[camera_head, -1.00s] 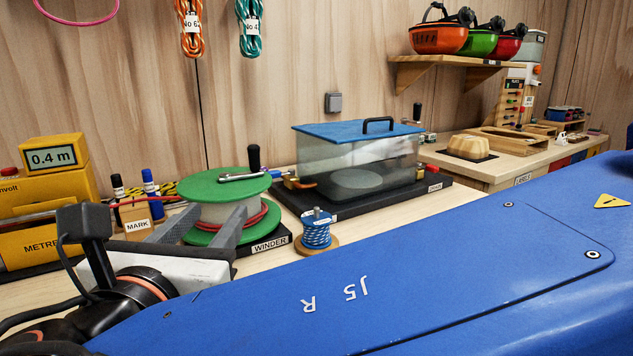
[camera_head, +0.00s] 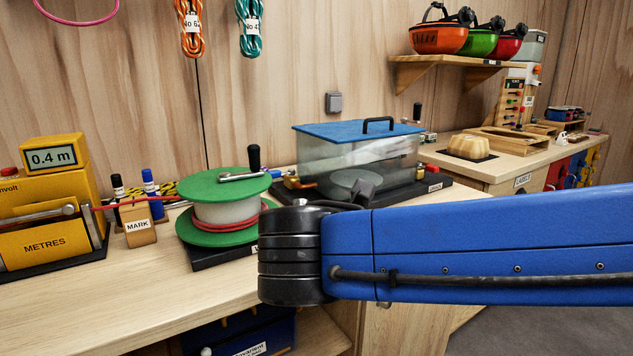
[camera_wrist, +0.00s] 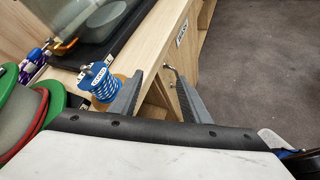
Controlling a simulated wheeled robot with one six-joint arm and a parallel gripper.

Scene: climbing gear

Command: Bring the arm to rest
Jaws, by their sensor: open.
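My gripper (camera_wrist: 160,80) shows in the wrist view with its two grey fingers apart and nothing between them. It hangs over the front edge of the bench, above grey floor and the bench side. The left finger is beside a small spool of blue and white cord (camera_wrist: 104,84) on a wooden base; I cannot tell whether they touch. In the head view my blue arm reaches in from the right across the bench front. My gripper is mostly hidden there behind the arm's black joint.
The green winder reel (camera_head: 222,187) stands just left of my arm's joint. A clear tank with a blue lid (camera_head: 357,131) stands behind the arm. A yellow metre unit (camera_head: 48,158) and a MARK block (camera_head: 137,226) are at left. The bench front at left (camera_head: 120,285) is clear.

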